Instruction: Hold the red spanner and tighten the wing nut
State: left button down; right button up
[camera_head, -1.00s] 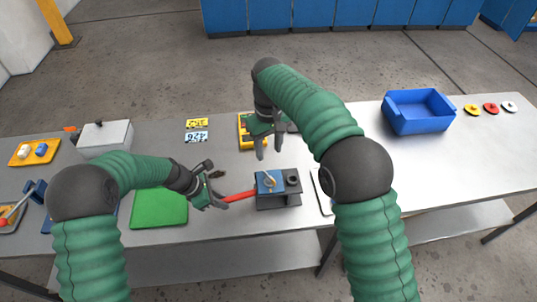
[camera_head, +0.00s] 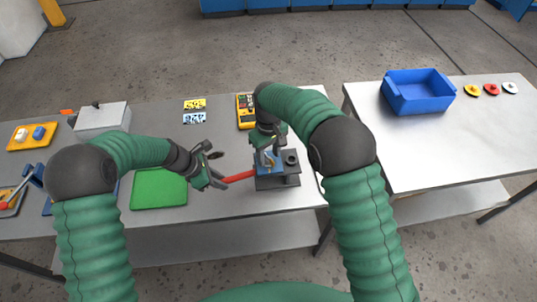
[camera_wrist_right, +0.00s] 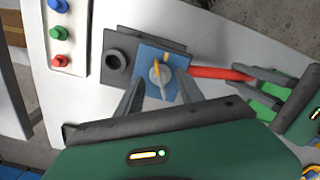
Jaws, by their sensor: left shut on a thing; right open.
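The red spanner (camera_head: 239,176) runs from my left gripper (camera_head: 219,182) to the dark block. My left gripper is shut on its left end; it also shows in the right wrist view (camera_wrist_right: 262,82). The wing nut (camera_wrist_right: 160,74) is a light grey disc with an orange-yellow wing, on a blue plate (camera_wrist_right: 151,92) on the dark block (camera_head: 283,181). My right gripper (camera_head: 268,163) is over the blue plate. In the right wrist view its open fingers (camera_wrist_right: 158,98) are on either side of the nut, slightly short of it. I cannot tell whether they touch it.
A short dark cylinder (camera_wrist_right: 116,60) stands on the block beside the blue plate. A panel with blue, green and red buttons (camera_wrist_right: 60,33) lies near. A green mat (camera_head: 159,190) is at left. A yellow device (camera_head: 246,108) is behind. A blue bin (camera_head: 418,91) stands on the right table.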

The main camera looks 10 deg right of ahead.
jog(key=shift+f, duration=0.4)
jog(key=shift+c, duration=0.4)
grip_shut()
jog(key=shift+r+m, duration=0.1)
jog(key=shift+m, duration=2.8)
